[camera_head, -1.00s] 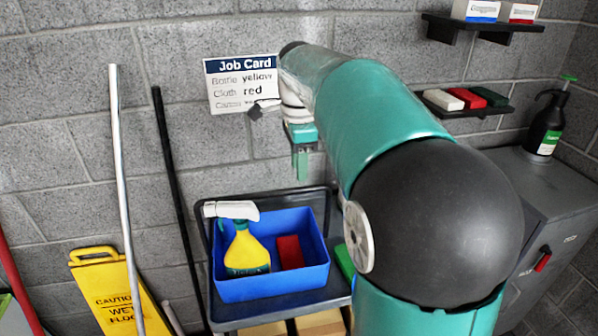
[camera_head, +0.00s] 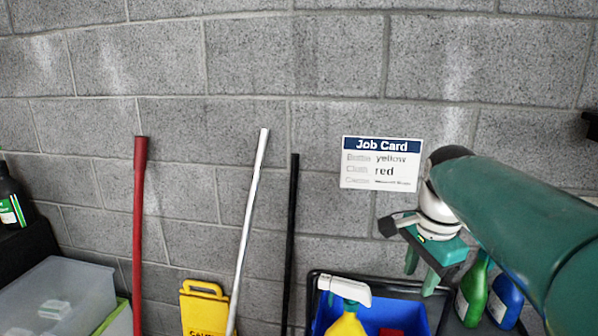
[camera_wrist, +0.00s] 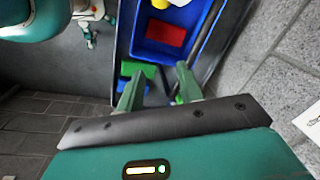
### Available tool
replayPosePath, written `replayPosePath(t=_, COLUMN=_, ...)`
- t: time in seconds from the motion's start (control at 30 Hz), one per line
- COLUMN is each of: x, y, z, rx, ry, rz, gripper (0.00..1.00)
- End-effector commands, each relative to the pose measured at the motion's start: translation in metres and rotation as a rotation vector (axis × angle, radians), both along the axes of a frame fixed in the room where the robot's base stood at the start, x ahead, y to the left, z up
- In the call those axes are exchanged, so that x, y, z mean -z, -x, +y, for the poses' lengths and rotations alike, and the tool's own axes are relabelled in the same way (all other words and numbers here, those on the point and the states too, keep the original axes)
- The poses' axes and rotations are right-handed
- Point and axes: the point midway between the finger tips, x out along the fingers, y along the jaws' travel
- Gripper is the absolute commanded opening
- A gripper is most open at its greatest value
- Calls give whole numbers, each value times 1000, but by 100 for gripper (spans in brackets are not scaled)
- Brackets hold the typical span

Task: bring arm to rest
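The blue bin (camera_head: 324,316) stands on a dark cart tray and is cut off by the lower edge. It holds a yellow spray bottle (camera_head: 346,326) with a white head and a red cloth (camera_wrist: 165,34). The job card (camera_head: 381,164) on the wall reads bottle yellow, cloth red; its last line is too blurred to read.
Green (camera_head: 474,294) and blue (camera_head: 506,300) bottles stand right of the bin. Red (camera_head: 139,230), white (camera_head: 248,220) and black (camera_head: 291,230) poles lean on the wall. A yellow caution sign (camera_head: 204,306) and a clear tub (camera_head: 48,290) are at lower left.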

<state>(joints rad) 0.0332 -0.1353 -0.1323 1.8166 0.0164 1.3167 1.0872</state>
Motion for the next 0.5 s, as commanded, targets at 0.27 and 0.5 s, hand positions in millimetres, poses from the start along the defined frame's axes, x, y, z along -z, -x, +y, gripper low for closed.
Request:
replayPosePath(t=0.27, x=26, y=78, z=40, rx=-591, ry=140, rz=-173, gripper=36)
replayPosePath(t=0.5, x=65, y=131, z=63, rx=-1037, ry=325, rz=-280, gripper=36)
